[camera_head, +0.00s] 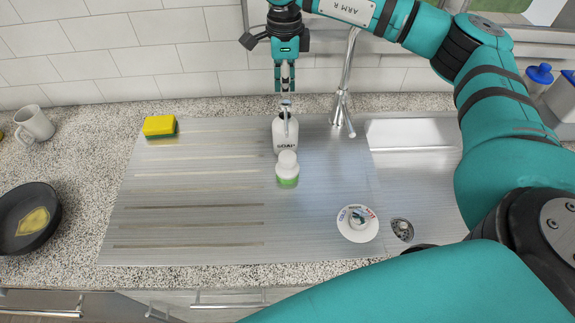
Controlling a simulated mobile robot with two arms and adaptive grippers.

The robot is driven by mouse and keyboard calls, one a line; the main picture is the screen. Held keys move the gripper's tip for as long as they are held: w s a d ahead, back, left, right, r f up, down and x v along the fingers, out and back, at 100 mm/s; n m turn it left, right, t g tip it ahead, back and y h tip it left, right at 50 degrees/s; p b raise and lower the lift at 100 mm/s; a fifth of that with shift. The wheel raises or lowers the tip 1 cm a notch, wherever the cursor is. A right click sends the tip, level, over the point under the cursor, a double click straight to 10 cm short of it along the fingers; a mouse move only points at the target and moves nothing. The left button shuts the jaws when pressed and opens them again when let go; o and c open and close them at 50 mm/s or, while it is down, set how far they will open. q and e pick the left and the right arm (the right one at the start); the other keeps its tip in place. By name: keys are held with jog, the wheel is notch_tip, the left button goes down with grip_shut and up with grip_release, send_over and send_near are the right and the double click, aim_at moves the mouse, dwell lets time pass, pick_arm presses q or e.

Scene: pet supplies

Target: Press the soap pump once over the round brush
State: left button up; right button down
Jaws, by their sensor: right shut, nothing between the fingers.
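The soap pump bottle (284,138) is white with dark lettering and stands upright on the ribbed metal drainboard. Its pump head and spout point toward the front. The round brush (287,163), with a white knob top and a green lower part, stands just in front of the bottle. My right gripper (285,92) points down directly above the pump head, with its fingers shut and nothing between them. Its tips are at or very close to the pump top; I cannot tell whether they touch. My left gripper is not in view.
A faucet (342,100) stands right of the bottle by the sink basin. A yellow-green sponge (159,126) lies at the back left. A mug (34,123) and a dark pan (25,220) are far left. A white disc (357,224) lies near the drain (402,229).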

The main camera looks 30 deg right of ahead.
notch_tip(320, 180, up, 5)
jog(key=p, duration=0.2)
jog(key=shift+r+p, duration=0.15)
jog(key=shift+p, duration=0.25)
jog(key=shift+s, duration=0.1)
